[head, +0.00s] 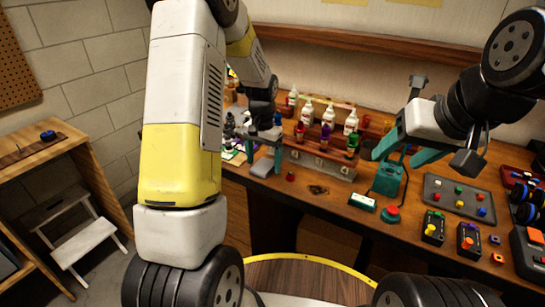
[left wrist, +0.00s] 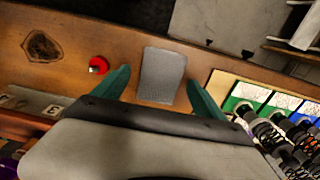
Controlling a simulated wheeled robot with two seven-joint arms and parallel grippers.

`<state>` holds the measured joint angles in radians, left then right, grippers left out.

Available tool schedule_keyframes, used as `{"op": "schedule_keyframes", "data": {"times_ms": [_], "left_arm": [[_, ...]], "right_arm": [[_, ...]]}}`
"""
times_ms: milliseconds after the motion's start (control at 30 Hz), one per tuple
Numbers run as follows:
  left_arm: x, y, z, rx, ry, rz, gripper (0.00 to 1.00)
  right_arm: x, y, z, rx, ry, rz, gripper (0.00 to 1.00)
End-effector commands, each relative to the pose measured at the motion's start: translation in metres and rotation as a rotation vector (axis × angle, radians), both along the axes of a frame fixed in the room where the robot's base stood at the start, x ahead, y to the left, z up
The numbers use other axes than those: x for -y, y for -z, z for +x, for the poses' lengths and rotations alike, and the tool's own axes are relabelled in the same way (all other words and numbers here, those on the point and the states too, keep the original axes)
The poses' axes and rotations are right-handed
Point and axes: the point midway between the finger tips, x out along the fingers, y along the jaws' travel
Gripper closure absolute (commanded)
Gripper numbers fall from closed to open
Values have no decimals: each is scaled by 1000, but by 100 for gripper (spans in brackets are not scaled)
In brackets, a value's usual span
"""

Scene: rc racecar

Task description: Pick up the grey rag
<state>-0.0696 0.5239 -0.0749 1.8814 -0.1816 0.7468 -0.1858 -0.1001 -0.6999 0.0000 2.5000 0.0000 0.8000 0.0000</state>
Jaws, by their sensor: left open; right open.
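The grey rag (left wrist: 163,72) lies flat on the wooden bench and shows between my left gripper's fingers in the left wrist view. In the head view the rag (head: 262,167) is near the bench's front edge, just below my left gripper (head: 265,148). In the left wrist view the green fingers of my left gripper (left wrist: 158,82) are apart, one on each side of the rag, with nothing held. I cannot tell how high they are above it. My right gripper (head: 408,150) is open, above the right part of the bench.
A red round object (left wrist: 98,65) is beside the rag. A bottle rack (head: 320,163) stands right of it, and coil-spring shocks (left wrist: 272,135) on coloured cards are on its other side. A grey tray (head: 458,196) and small button boxes fill the bench's right. A white step stool (head: 88,240) stands on the floor.

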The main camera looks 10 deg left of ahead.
Motion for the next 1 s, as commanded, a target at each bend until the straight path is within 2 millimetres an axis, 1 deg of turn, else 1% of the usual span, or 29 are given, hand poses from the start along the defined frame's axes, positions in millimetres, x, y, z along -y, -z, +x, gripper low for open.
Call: {"op": "schedule_keyframes", "data": {"times_ms": [100, 267, 300, 467, 600, 633, 867, 1000], "left_arm": [[0, 6, 0, -1, 0, 0, 18], [0, 6, 0, 0, 0, 0, 18], [0, 6, 0, 0, 0, 0, 20], [0, 6, 0, 0, 0, 0, 52], [0, 6, 0, 0, 0, 0, 79], [0, 5, 0, 1, 0, 0, 83], [0, 5, 0, 1, 0, 0, 83], [0, -1, 1, 3, 0, -1, 83]], "right_arm": [[0, 0, 0, 0, 0, 0, 42], [0, 0, 0, 0, 0, 0, 42], [0, 0, 0, 0, 0, 0, 42], [0, 0, 0, 0, 0, 0, 42], [0, 0, 0, 0, 0, 0, 42], [0, 0, 0, 0, 0, 0, 42], [0, 0, 0, 0, 0, 0, 42], [0, 0, 0, 0, 0, 0, 42]]}}
